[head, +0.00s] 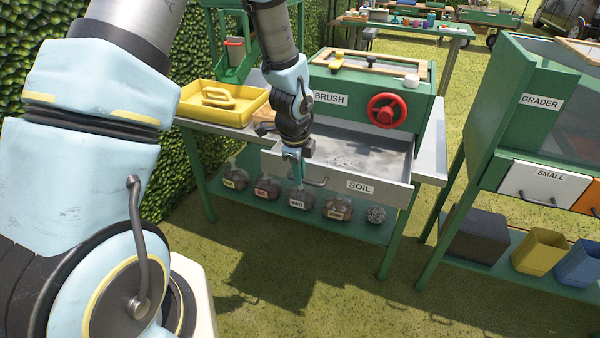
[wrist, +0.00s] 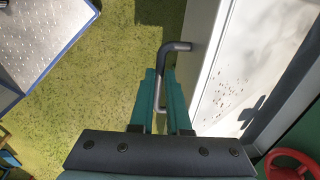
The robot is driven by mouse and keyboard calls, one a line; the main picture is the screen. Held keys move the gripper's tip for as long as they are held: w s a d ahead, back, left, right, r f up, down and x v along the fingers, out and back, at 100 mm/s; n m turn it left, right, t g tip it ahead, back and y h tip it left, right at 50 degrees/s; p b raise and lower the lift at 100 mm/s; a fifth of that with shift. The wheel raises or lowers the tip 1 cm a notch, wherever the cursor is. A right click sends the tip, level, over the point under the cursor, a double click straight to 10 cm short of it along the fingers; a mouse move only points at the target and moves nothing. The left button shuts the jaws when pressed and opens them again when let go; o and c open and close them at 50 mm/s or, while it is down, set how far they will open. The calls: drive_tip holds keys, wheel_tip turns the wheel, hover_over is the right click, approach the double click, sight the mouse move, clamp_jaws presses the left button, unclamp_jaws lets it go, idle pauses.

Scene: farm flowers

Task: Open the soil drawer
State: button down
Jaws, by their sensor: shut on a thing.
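The soil drawer (head: 384,192) is a grey metal tray with a SOIL label, pulled out from under the green BRUSH machine (head: 415,114). Its inside is visible, with a little dark soil on the floor. The drawer also shows in the wrist view (wrist: 205,100). My gripper (head: 293,170) is at the drawer's front, left of the label. In the wrist view its teal fingers (wrist: 155,95) are shut around the drawer's bar handle (wrist: 176,47). In the head view the gripper hides part of the handle.
A yellow tray (head: 250,113) stands on the table left of the machine. A red wheel (head: 387,110) is on the machine's front. Several labelled bags lie on the lower shelf (head: 385,231). The green grader (head: 500,110) stands to the right. Grass in front is clear.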

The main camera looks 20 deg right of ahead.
drive_tip(key=c, duration=0.9)
unclamp_jaws()
drive_tip(key=shift+r, duration=0.1)
drive_tip(key=r, duration=0.3)
drive_tip(key=s+a+r, duration=0.1)
drive_tip(key=r, duration=0.6)
drive_tip(key=shift+s+a+r+b, duration=0.15)
drive_tip(key=shift+s+r+b, duration=0.05)
drive_tip(key=shift+s+b, duration=0.1)
drive_tip(key=shift+w, duration=0.1)
drive_tip(key=s+a+r+n, duration=0.1)
drive_tip(key=a+n, duration=0.7)
drive_tip(key=a, duration=0.1)
drive_tip(key=s+a+r+n, duration=0.1)
drive_tip(key=a+r+n, duration=0.1)
drive_tip(key=a+n, duration=0.7)
drive_tip(key=s+a+r+n+y, duration=0.1)
drive_tip(key=a+n, duration=0.7)
drive_tip(key=a, duration=0.1)
drive_tip(key=shift+s+a+r, duration=0.2)
drive_tip(key=shift+a, duration=0.15)
